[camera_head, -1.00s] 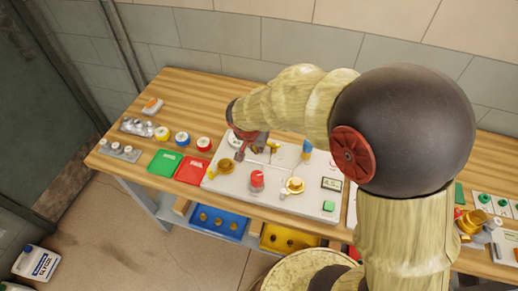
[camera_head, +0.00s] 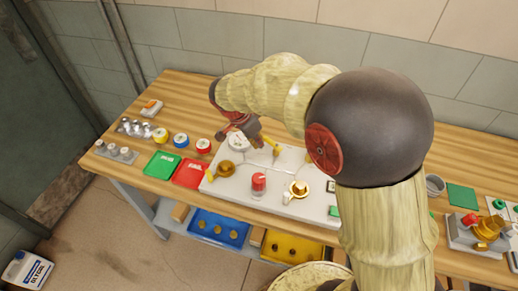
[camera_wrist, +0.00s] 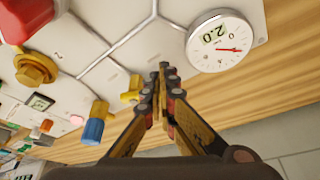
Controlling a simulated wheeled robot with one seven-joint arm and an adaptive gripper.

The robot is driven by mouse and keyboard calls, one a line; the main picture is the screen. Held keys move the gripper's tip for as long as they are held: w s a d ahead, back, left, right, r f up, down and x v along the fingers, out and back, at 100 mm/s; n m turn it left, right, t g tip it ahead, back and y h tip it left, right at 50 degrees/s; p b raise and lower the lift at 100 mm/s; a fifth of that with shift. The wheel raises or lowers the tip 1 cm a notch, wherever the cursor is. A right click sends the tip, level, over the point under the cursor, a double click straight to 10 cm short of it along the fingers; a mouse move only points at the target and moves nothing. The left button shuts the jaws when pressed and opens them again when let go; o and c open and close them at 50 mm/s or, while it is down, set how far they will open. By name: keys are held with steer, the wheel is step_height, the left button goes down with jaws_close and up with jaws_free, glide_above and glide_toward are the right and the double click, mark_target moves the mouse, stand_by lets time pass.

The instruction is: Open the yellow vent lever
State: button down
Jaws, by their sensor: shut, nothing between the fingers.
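A small yellow lever (camera_head: 276,149) stands near the back of the white valve panel (camera_head: 235,187), just right of my gripper in the head view. In the wrist view the yellow lever (camera_wrist: 131,90) is just left of my fingertips, with a small gap showing in the picture. I cannot tell whether they touch. My gripper (camera_wrist: 165,72) is shut and empty, pointing down at the panel between the yellow lever and the round gauge (camera_wrist: 220,42). In the head view my gripper (camera_head: 258,142) is partly hidden by its own wrist.
A blue-handled valve (camera_wrist: 95,128) stands beyond the yellow lever. Green (camera_head: 162,164) and red (camera_head: 190,173) trays lie left. My arm covers the panel's right side.

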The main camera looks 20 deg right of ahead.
mark_target(264, 137)
steer(key=m, duration=0.1)
steer(key=w+m+g, duration=0.1)
steer(key=shift+w+d+m, duration=0.2)
steer(key=shift+d+m, duration=0.2)
steer(key=m, duration=0.1)
steer(key=w+d+m+g+p, duration=0.1)
steer(key=m, duration=0.1)
steer(key=shift+w+d+r+m+g, duration=0.1)
steer(key=shift+w+d+m+g, duration=0.05)
steer(key=shift+m+g, duration=0.15)
steer(key=d+m, duration=0.1)
steer(key=m, duration=0.1)
steer(key=m+g+p, duration=0.1)
steer(key=shift+w+d+m+p, duration=0.3)
steer(key=shift+w+d+m, duration=0.1)
steer(key=shift+d, duration=0.2)
steer(key=shift+w+d, duration=0.1)
steer(key=shift+d, duration=0.1)
steer(key=shift+w+a+p, duration=0.1)
steer(key=shift+p, duration=0.2)
